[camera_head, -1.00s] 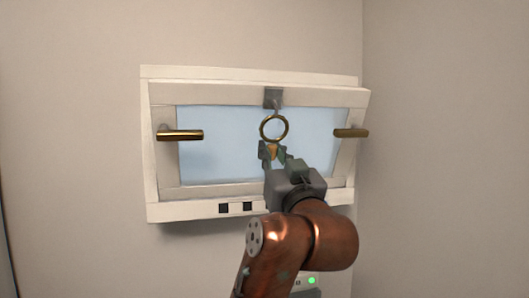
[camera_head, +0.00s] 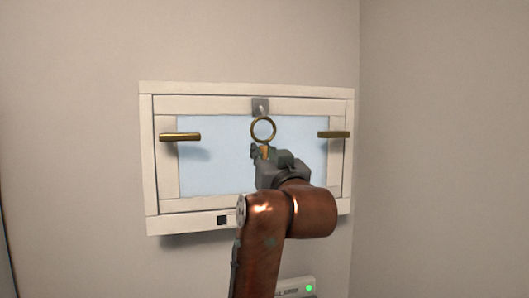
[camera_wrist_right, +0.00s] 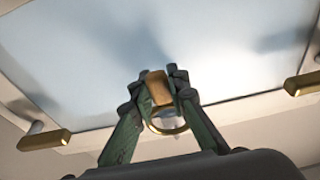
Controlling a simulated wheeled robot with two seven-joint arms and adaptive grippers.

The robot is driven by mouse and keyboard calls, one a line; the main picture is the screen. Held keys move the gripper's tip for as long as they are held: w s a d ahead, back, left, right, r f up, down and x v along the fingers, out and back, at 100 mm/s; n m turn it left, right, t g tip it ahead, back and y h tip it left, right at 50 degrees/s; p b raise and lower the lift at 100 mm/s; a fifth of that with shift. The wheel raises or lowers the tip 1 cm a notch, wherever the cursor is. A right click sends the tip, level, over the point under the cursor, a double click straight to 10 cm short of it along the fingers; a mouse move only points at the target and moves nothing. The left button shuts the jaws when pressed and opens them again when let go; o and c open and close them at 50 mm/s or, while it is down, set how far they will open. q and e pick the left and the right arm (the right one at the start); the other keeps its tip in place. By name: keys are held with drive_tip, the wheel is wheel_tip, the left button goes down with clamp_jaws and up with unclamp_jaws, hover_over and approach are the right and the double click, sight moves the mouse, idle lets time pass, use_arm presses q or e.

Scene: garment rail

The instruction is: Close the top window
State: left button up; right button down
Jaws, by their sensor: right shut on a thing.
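The top window is a white frame (camera_head: 149,170) on the wall with a white sash (camera_head: 250,203) and a pale blue pane (camera_head: 215,175). The sash sits nearly flush in its frame, with no clear gap at the top. A brass ring (camera_head: 263,130) hangs from a grey latch (camera_head: 261,106) at the sash's top middle. My right gripper (camera_head: 262,152) is just below the ring, in front of the pane. In the right wrist view its fingers (camera_wrist_right: 160,86) are shut on a brass-coloured tab (camera_wrist_right: 159,87) by the ring. My left gripper is not in view.
Brass handles stick out at the left (camera_head: 180,137) and right (camera_head: 334,135) of the sash. A wall corner stands close to the window's right. A small device with a green light (camera_head: 297,287) is below. The wall left of the window is clear.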

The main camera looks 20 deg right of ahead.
drive_tip(key=shift+w+f, duration=0.1)
drive_tip(key=shift+w, duration=0.05)
drive_tip(key=c, duration=1.8)
unclamp_jaws()
drive_tip(key=shift+w, duration=0.1)
drive_tip(key=shift+c, duration=0.2)
drive_tip(key=v, duration=1.2)
drive_tip(key=shift+d, duration=0.1)
